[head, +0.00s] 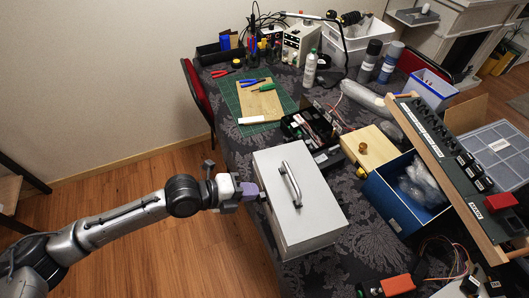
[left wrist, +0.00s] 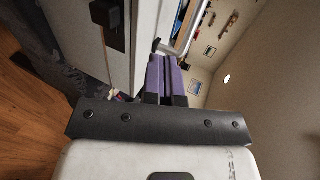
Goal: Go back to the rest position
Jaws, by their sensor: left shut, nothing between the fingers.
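My left gripper (head: 262,193) is at the left edge of the table, with its fingertips by the near left side of a silver case (head: 300,205) that has a bar handle (head: 291,184) on top. In the left wrist view, its purple fingers (left wrist: 166,75) are together with nothing between them. The white side of the case (left wrist: 145,30) and its handle (left wrist: 186,28) are close in front and to the left. I cannot tell whether the fingertips touch the case. My right gripper is not in view.
The table (head: 362,245) has a dark patterned cloth and is crowded. A blue box (head: 397,205), a wooden box (head: 368,146) and a tilted switch panel (head: 440,150) stand right of the case. A red chair (head: 197,92) is at the left edge. The wooden floor (head: 150,235) to the left is free.

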